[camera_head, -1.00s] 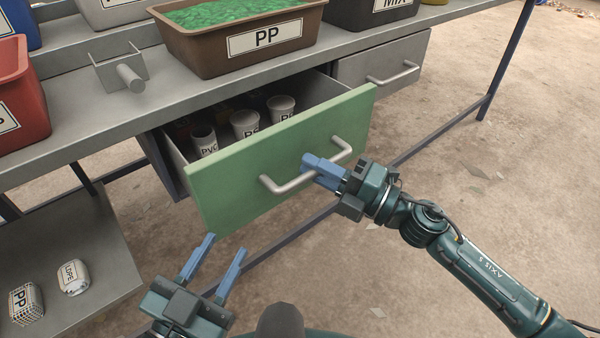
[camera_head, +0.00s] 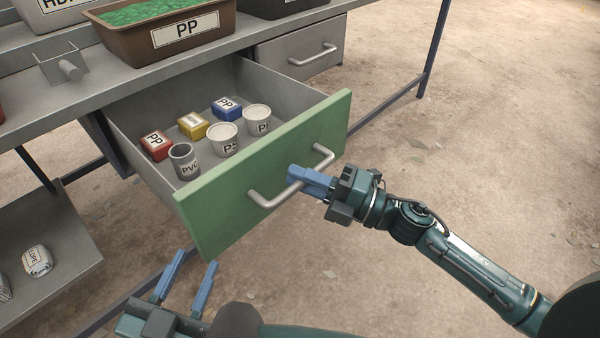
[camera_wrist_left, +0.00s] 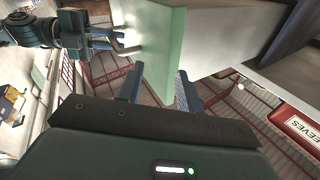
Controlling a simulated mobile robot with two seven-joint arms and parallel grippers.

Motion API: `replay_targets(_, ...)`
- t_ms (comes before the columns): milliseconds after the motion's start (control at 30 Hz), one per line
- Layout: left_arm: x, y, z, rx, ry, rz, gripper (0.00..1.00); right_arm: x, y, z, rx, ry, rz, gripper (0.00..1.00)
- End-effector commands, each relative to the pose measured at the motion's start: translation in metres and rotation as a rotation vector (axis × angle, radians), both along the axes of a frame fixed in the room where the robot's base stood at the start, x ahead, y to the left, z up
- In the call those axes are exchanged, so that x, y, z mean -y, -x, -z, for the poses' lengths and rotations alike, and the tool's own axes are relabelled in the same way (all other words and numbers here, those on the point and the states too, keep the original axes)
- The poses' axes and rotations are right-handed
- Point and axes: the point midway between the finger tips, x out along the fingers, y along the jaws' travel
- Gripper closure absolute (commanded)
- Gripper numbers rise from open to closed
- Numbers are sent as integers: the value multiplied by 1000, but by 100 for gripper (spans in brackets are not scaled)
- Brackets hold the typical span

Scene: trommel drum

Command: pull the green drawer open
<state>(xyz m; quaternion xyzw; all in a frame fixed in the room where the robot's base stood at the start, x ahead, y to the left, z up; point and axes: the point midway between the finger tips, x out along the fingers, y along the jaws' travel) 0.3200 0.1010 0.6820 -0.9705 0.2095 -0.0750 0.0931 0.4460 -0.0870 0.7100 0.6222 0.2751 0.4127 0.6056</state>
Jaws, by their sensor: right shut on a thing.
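The green drawer (camera_head: 215,215) stands well out from under the workbench, and its inside is in view from above. Its grey bar handle (camera_head: 265,201) runs along the green front. My right gripper (camera_head: 300,180) is shut on the handle near its middle. My left gripper (camera_head: 188,280) is open and empty, below and in front of the drawer's left end. In the left wrist view the left gripper's fingers (camera_wrist_left: 158,88) show apart, with the green drawer front (camera_wrist_left: 160,50) beyond them.
In the drawer lie several cups and small boxes, such as a red box (camera_head: 156,145) and a blue box (camera_head: 226,107). A brown PP bin (camera_head: 170,50) stands on the workbench (camera_head: 110,88). A closed grey drawer (camera_head: 295,55) is at the right. A low shelf (camera_head: 60,245) is at lower left.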

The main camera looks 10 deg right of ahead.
Motion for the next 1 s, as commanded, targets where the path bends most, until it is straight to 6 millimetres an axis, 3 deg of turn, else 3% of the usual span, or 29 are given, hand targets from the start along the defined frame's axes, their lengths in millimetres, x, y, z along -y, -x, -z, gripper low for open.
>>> replay_targets(500,-1,-1,-1,-6,-2,-4,64,1,2,-1,2,0,-2,100)
replay_targets(533,-1,-1,-1,-6,-2,-4,64,1,2,-1,2,0,-2,84)
replay_targets(767,-1,-1,-2,-4,-2,-3,64,1,2,0,2,0,-1,65)
replay_targets(1000,-1,0,-2,-2,-2,-2,64,1,2,0,1,1,0,64)
